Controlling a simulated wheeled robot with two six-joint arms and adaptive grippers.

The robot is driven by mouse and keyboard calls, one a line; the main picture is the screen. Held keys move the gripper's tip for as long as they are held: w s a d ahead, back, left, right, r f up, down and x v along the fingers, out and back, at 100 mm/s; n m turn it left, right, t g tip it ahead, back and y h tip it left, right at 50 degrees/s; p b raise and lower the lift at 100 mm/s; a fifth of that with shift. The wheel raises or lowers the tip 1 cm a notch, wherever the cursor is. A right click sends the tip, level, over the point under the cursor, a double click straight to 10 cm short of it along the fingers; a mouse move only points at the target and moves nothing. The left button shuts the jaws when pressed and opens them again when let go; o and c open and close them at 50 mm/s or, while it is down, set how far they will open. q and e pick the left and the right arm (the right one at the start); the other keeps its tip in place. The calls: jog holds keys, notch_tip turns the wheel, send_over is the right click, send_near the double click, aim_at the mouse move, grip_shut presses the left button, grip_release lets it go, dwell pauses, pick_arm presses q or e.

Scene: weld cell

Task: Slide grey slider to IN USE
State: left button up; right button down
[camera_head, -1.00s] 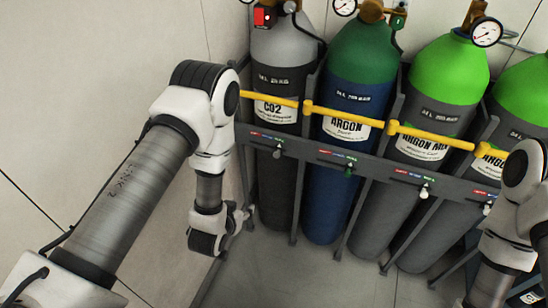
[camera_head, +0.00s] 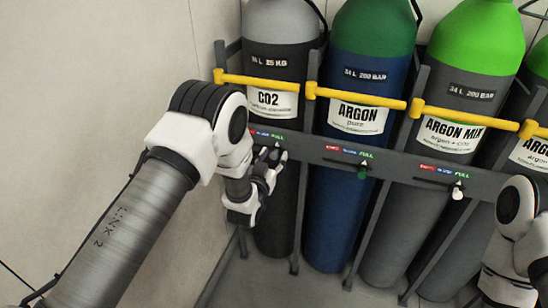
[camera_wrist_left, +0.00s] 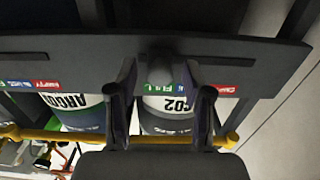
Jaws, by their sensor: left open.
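The grey slider (camera_wrist_left: 157,70) is on the rack's dark rail under the CO2 cylinder. In the left wrist view, which is upside down, its knob is between the fingers of my left gripper (camera_wrist_left: 160,98), close to the green FULL label (camera_wrist_left: 163,89). The red EMPTY label (camera_wrist_left: 222,90) is to the right there, and IN USE is hidden behind a finger. In the head view, my left gripper (camera_head: 272,160) is at the rail below the CO2 label and mostly covers the slider. The gripper is open; I cannot tell whether a finger touches the knob. My right gripper is out of view.
The dark rail (camera_head: 325,156) also carries a green slider (camera_head: 362,173) under the argon cylinder (camera_head: 355,120) and a white slider (camera_head: 458,192) under the argon mix cylinder. A yellow bar (camera_head: 360,98) crosses the cylinders above. A wall (camera_head: 90,70) is on the left.

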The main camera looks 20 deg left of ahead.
aim_at(263, 146)
pick_arm(q)
jog(key=shift+w, duration=0.5)
jog(key=shift+c, duration=0.3)
grip_shut()
jog(key=shift+a, duration=2.3)
jog(key=shift+o, duration=0.3)
grip_release()
